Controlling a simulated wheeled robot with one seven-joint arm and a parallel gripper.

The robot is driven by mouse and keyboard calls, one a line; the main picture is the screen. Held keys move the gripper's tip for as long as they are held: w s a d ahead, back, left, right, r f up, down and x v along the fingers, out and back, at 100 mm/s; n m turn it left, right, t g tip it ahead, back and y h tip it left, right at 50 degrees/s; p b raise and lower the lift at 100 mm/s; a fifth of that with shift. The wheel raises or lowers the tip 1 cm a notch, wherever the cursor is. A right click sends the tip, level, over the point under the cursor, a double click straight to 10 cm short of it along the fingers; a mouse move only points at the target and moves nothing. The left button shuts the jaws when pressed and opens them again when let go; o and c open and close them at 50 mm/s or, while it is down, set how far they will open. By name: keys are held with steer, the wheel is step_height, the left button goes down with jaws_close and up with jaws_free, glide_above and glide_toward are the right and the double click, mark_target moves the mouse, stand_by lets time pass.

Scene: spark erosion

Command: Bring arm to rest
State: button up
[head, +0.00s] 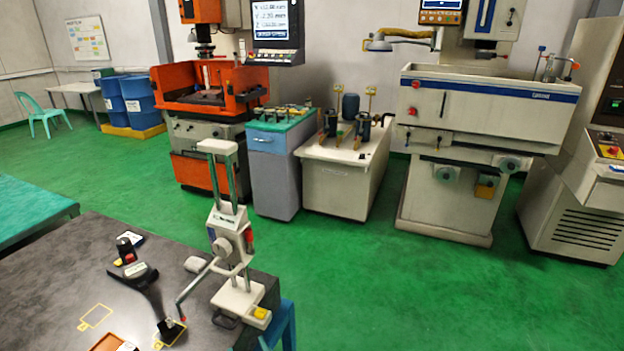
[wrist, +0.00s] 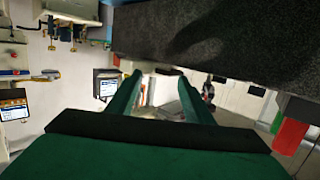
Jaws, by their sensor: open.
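My gripper (wrist: 155,85) shows in the wrist view as two dark green fingers standing apart, with nothing between them. The green body behind the fingers fills the bottom of that view. I cannot make out my gripper or arm in the head view, so its place relative to the table there cannot be told.
A dark table (head: 95,260) at the lower left bears a white lever device (head: 236,300), a black-handled item (head: 133,272) and small parts. Machines line the back wall. Green floor (head: 375,300) is clear right of the table. A dark speckled slab (wrist: 220,40) lies close in the wrist view.

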steer(key=s+d+f+m+h, duration=0.2)
steer(key=s+d+f, duration=0.2)
steer(key=s, duration=0.3)
steer(key=s+d+f+m+t+h, duration=0.1)
steer(key=s+d+f+h, duration=0.1)
steer(key=s+d+f, duration=0.35)
steer(key=s+d+f+m+h, duration=0.2)
steer(key=s+d, duration=0.1)
steer(key=s, duration=0.5)
steer(key=v, duration=1)
steer(key=shift+s+f+h, duration=0.25)
steer(key=shift+h, duration=0.15)
steer(key=shift+w+d, duration=0.1)
steer(key=shift+d, duration=0.1)
